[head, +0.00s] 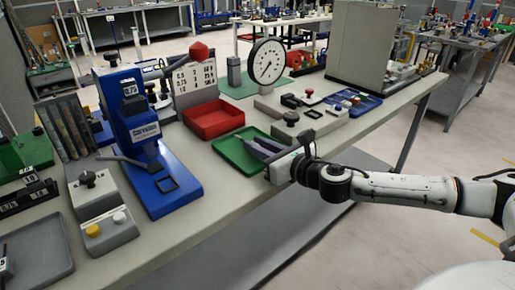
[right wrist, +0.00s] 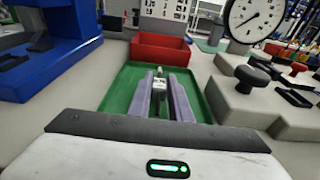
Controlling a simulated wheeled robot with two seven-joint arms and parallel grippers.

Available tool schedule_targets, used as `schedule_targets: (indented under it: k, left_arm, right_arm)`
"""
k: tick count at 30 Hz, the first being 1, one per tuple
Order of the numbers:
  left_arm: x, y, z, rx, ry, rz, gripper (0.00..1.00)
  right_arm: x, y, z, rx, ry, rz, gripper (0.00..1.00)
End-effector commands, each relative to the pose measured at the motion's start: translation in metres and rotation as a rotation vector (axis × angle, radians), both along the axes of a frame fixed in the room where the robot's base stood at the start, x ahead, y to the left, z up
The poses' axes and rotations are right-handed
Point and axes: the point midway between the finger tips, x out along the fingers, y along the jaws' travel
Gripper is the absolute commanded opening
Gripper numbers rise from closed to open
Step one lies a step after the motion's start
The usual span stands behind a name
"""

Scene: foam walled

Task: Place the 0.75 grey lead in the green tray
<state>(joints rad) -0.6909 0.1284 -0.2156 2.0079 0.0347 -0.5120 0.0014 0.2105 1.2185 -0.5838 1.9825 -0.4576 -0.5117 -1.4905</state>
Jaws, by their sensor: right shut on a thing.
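The green tray (head: 229,155) lies on the bench, in front of the red tray. My right gripper (head: 254,146) reaches in over the green tray from the right. In the right wrist view, its two grey-purple fingers (right wrist: 166,98) are shut on a small grey piece with a pale label, which I take to be the grey lead (right wrist: 158,88). The label is too small to read there, and the fingers hide part of the piece. It shows above the green tray floor (right wrist: 122,88); I cannot tell whether it touches it. My left gripper is not in view.
A red tray (head: 214,120) stands behind the green tray. A blue press (head: 145,130) with a 0.75 tag is to the left. A dial gauge (head: 267,62) and a grey block with a black knob (head: 291,123) stand behind and right. The bench edge is near.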

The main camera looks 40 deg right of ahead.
Motion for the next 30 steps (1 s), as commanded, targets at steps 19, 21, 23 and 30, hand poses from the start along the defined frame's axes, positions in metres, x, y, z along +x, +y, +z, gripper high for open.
schedule_targets:
  k: [19,21,23,30]
  left_arm:
    - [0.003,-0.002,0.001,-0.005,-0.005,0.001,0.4]
    - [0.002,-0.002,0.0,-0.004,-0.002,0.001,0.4]
    - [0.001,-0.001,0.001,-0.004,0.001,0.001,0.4]
    - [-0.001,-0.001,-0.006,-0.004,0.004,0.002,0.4]
  right_arm:
    - [0.0,0.0,-0.001,0.0,-0.001,0.001,0.37]
    - [0.0,0.0,0.0,0.0,-0.001,0.001,0.37]
    - [0.0,0.0,0.003,0.0,-0.001,0.001,0.37]
    - [-0.025,-0.002,0.001,-0.006,0.004,0.002,0.37]
